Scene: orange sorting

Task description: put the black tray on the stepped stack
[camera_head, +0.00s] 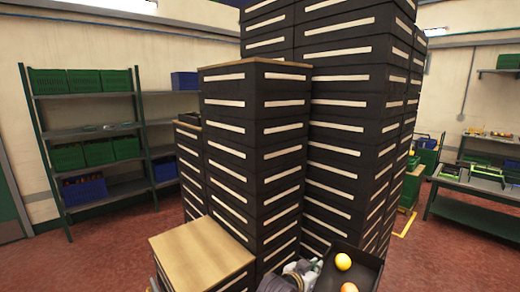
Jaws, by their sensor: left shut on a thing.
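The black tray (367,268) is at the bottom edge, right of centre, cut off by the frame. A yellow-orange fruit (343,262) and an orange one (349,287) lie in it. My left gripper (310,268) is shut on the tray's left side; its fingertips are hard to make out. The held tray is in front of the tall right columns. My right gripper is not in view.
A green-framed shelf (90,130) with green and blue crates stands against the left wall. A green table (480,197) with trays is at the right. Red floor is open on both sides of the stack.

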